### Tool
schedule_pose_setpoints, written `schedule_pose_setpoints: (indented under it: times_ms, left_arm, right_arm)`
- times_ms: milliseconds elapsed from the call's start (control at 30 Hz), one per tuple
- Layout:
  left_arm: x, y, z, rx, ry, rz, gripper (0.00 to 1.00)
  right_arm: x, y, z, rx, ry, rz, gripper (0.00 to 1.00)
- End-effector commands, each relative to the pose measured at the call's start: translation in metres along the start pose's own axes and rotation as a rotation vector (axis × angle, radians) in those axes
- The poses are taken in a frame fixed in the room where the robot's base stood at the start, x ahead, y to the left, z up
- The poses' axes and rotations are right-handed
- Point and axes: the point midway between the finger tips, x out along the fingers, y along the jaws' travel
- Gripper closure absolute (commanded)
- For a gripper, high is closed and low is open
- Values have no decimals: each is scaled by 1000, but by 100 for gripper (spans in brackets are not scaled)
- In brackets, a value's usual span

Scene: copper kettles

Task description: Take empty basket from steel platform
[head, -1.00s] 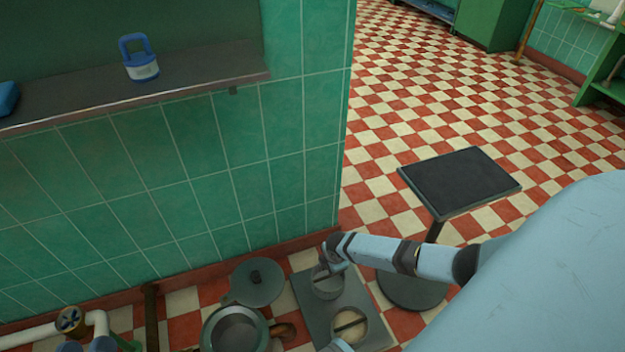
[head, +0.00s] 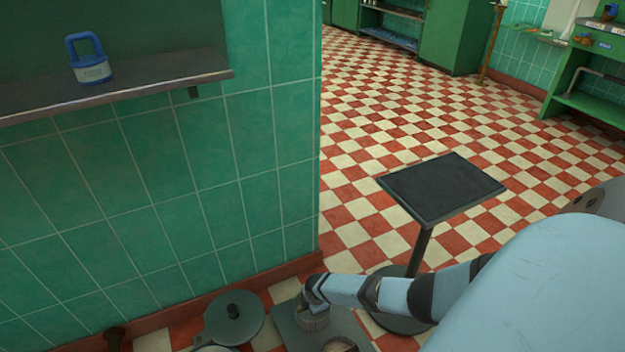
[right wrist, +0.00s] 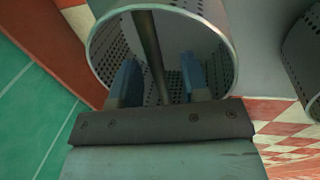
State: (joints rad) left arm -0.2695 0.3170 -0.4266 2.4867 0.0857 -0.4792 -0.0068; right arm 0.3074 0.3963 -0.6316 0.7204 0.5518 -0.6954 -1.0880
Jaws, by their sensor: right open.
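A perforated metal basket (head: 313,322) stands on the grey steel platform (head: 287,328) at the bottom of the head view. In the right wrist view the basket (right wrist: 214,60) fills the top middle, and its visible inside looks empty. A rod handle (right wrist: 150,50) crosses its mouth. My right gripper (right wrist: 153,80) is open, with one blue finger on each side of the rod and no grip on it. In the head view the right gripper (head: 312,292) is over this basket. A second basket (head: 340,346) is partly cut off by the lower edge. My left gripper is out of view.
A round grey lid (head: 234,318) lies left of the platform, with a pot rim (head: 215,349) below it. A green tiled wall (head: 200,170) rises behind. A black-topped stand (head: 440,188) is to the right. A shelf (head: 150,88) holds a blue-handled weight (head: 90,62).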

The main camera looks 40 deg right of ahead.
Motion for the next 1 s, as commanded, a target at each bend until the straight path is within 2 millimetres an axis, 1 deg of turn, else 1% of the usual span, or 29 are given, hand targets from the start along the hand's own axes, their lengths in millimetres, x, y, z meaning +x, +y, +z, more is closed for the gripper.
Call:
schedule_pose_setpoints:
  times_ms: [33,67,300,333,367,400,467,500,833,1000]
  left_arm:
    - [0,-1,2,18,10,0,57]
    - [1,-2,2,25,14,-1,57]
    - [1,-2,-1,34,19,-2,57]
    - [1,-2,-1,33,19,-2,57]
    - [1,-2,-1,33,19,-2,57]
    - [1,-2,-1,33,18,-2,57]
    - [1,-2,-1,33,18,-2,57]
    - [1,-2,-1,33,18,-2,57]
    - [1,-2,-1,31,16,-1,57]
    - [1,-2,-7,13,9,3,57]
  right_arm:
    - [6,0,0,0,0,1,58]
    - [7,0,0,0,0,1,58]
    - [6,1,0,0,0,1,58]
    - [6,1,0,0,0,1,60]
    - [6,1,0,0,0,1,67]
    - [6,1,0,0,0,1,77]
    - [6,1,0,0,0,1,90]
    - [6,1,0,0,0,1,100]
    - [5,1,0,0,0,2,100]
    - [-5,3,0,-1,0,2,100]
